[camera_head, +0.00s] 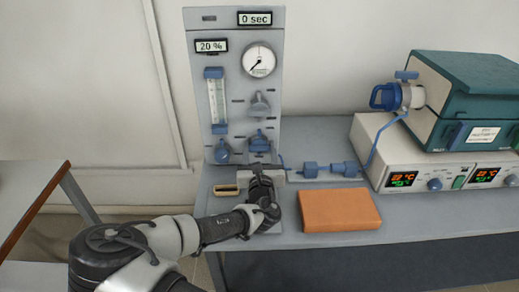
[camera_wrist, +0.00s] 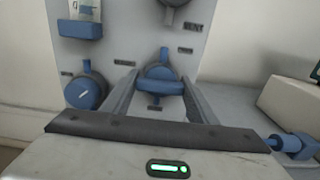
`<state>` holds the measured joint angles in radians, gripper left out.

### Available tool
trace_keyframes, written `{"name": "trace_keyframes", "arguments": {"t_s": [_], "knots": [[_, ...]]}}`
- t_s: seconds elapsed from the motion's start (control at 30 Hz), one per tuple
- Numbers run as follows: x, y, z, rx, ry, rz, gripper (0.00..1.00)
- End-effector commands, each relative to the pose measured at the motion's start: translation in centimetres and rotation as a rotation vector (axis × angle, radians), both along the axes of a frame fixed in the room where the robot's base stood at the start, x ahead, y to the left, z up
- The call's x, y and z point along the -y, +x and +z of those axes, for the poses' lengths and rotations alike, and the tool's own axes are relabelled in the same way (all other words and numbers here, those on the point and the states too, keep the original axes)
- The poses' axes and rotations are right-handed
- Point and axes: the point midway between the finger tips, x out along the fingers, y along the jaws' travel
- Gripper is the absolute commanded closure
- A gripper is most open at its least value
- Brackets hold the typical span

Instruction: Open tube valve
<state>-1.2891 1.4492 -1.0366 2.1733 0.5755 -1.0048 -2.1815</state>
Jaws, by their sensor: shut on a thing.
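The grey control panel (camera_head: 235,100) stands upright on the bench. Low on its right side is a blue valve knob (camera_head: 259,141), with a small tab on top. In the wrist view my gripper (camera_wrist: 163,88) has one finger on each side of this blue knob (camera_wrist: 162,76) and is shut on it. A second blue knob (camera_head: 222,151) with a white mark sits at lower left; the wrist view shows it too (camera_wrist: 86,92). Blue tube fittings (camera_head: 311,169) lie on the bench right of my gripper.
An orange block (camera_head: 340,209) lies on the bench to the right of my arm. A teal furnace (camera_head: 470,95) with a blue-handled front piece sits on a white base (camera_head: 450,165) at right. A small tan-edged item (camera_head: 227,190) lies left of my gripper.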

Motion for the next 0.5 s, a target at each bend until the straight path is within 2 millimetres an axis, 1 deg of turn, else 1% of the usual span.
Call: {"name": "trace_keyframes", "arguments": {"t_s": [0.27,0.5], "knots": [[0.02,-0.02,-0.05,0.000,0.072,0.000,0.69],[0.02,-0.03,-0.07,-0.001,0.243,-0.001,0.69]]}}
